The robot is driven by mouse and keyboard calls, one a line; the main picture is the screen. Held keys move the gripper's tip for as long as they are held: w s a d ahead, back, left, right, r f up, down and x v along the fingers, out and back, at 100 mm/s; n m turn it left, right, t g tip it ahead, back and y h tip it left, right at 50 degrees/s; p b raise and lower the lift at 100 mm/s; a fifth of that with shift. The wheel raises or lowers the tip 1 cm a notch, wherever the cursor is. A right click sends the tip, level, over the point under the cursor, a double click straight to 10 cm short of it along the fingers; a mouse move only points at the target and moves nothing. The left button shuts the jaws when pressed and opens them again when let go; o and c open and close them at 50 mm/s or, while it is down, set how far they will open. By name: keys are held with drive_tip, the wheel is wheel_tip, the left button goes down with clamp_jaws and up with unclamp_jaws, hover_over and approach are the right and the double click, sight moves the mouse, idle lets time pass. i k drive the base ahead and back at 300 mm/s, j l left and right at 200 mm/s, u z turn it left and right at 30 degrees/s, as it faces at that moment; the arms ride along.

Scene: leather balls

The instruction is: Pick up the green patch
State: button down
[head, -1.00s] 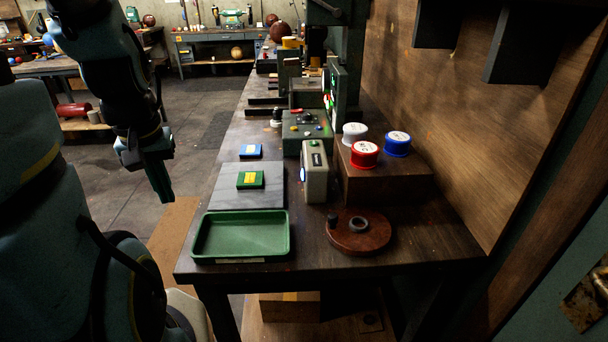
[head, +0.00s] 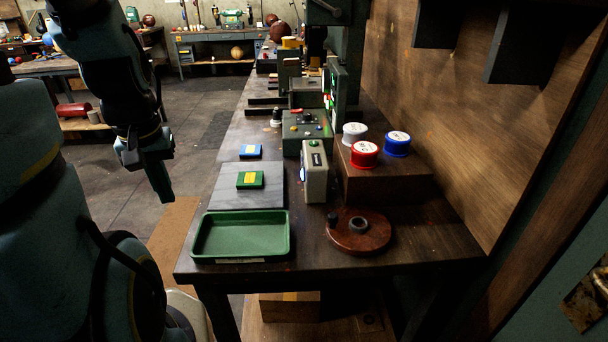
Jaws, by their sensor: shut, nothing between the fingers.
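The green patch (head: 243,181) is a small flat green square with a yellow label on top. It lies on a grey mat (head: 220,199) on the dark workbench, behind the green tray. My gripper (head: 163,192) hangs to the left of the bench, over the floor side, pointing down. It is shut and empty, and apart from the patch.
An empty green tray (head: 200,252) sits at the bench's front left edge. A beige box (head: 316,172) stands right of the mat. White, red (head: 364,154) and blue spools stand on a wooden block. A round wooden disc (head: 377,237) with a knob lies at front right.

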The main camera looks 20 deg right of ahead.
sight(246, 180)
drive_tip(key=i+j+z, duration=0.15)
drive_tip(key=j+z, duration=0.15)
drive_tip(key=j, duration=0.35)
drive_tip(key=j+z, duration=0.35)
drive_tip(key=j, duration=0.35)
drive_tip(key=i+j+z, duration=0.2)
drive_tip(key=j+z, duration=0.15)
drive_tip(key=j, duration=0.25)
drive_tip(key=i+j+z, duration=0.2)
drive_tip(key=j+z, duration=0.2)
drive_tip(key=j, duration=0.25)
drive_tip(key=i+j+z, duration=0.6)
drive_tip(key=i+j, duration=0.15)
drive_tip(key=j, duration=0.2)
